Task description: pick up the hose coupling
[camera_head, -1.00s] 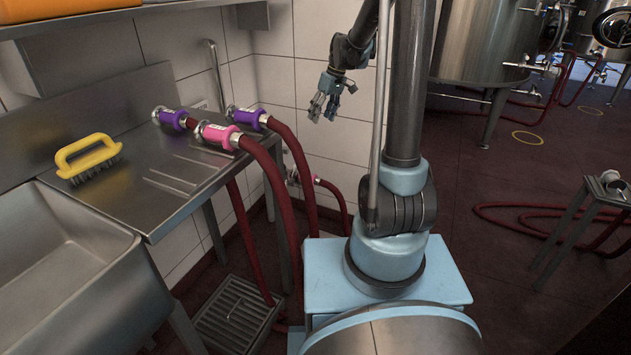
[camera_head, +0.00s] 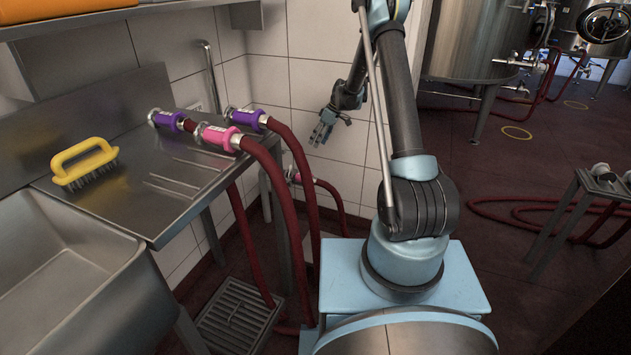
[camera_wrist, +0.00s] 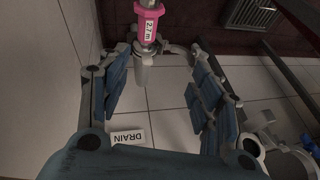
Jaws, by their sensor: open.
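My gripper (camera_head: 323,134) hangs in front of the tiled wall, right of the steel counter, with fingers spread and empty. In the wrist view my gripper (camera_wrist: 160,58) is open. A pink hose coupling (camera_wrist: 148,27) with a "2.7 m" label and a metal end shows near the fingertips, by a metal wall fitting (camera_wrist: 144,72). I cannot tell whether the fingers touch anything. In the head view, a pink coupling (camera_head: 217,137), a purple coupling (camera_head: 170,121) and another purple coupling (camera_head: 248,119) lie on the counter with dark red hoses.
The steel counter (camera_head: 180,175) adjoins a sink (camera_head: 65,250) and holds a yellow brush (camera_head: 85,162). A floor grate (camera_head: 238,315) lies below hanging hoses. A small metal stand (camera_head: 590,185) is at right, steel tanks (camera_head: 475,40) behind.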

